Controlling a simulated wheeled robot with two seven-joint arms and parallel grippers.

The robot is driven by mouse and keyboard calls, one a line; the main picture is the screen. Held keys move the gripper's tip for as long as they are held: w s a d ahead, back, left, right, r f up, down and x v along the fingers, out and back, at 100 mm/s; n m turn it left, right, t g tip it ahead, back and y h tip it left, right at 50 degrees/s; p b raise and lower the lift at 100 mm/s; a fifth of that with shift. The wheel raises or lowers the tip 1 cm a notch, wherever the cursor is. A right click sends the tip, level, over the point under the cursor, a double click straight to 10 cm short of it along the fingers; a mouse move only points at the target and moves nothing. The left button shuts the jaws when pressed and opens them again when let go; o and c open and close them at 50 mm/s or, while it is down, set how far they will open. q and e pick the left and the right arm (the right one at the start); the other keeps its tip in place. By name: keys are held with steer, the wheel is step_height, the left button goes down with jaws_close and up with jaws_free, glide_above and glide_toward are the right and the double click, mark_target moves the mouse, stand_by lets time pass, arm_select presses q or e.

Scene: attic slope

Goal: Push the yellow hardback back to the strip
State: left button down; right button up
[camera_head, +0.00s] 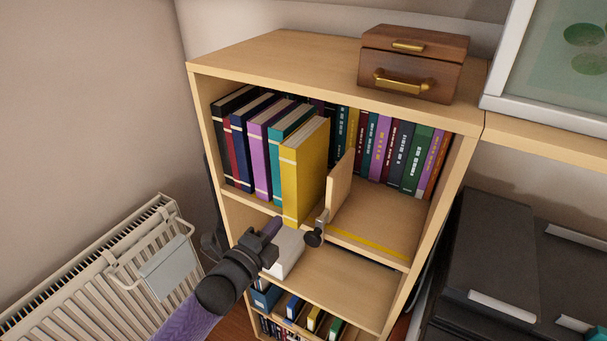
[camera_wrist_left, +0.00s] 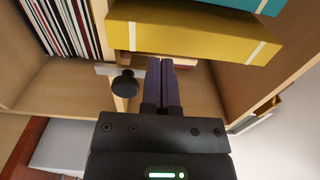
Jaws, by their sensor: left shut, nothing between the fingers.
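The yellow hardback (camera_head: 303,175) stands upright at the right end of a row of books on the upper shelf. Its spine sticks out further forward than the books to its left. The yellow strip (camera_head: 368,244) runs along the shelf's front, its visible part right of the book. My left gripper (camera_head: 272,227) is shut and empty, just in front of the book's lower spine. In the left wrist view the fingertips (camera_wrist_left: 160,62) are at the edge of the yellow hardback (camera_wrist_left: 192,34); I cannot tell whether they touch it. My right gripper is not in view.
A wooden bookend (camera_head: 341,188) with a black knob (camera_head: 313,239) stands right of the hardback. More books (camera_head: 380,150) line the back. A white object (camera_head: 286,254) lies on the shelf below. A radiator (camera_head: 100,265) is at left. The shelf right of the bookend is clear.

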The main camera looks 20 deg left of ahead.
mark_target(290, 208)
arm_select(q)
steer(key=shift+w, duration=0.7)
steer(key=shift+w+d+b, duration=0.15)
steer(key=shift+w+b, duration=0.55)
steer(key=shift+w, duration=0.3)
steer(key=shift+w+d+b, duration=0.15)
steer(key=shift+w+b, duration=1)
steer(key=shift+w, duration=0.9)
steer(key=shift+s+p, duration=0.3)
steer(key=shift+p, duration=0.05)
steer(key=s+p, duration=0.1)
steer(key=s, duration=0.1)
steer(key=s+p, duration=0.1)
steer(key=s, duration=0.1)
steer(key=s+p, duration=0.1)
steer(key=s, duration=0.1)
steer(key=shift+s+a, duration=0.1)
steer(key=shift+a, duration=0.15)
steer(key=shift+s, duration=0.1)
steer(key=shift+s, duration=0.1)
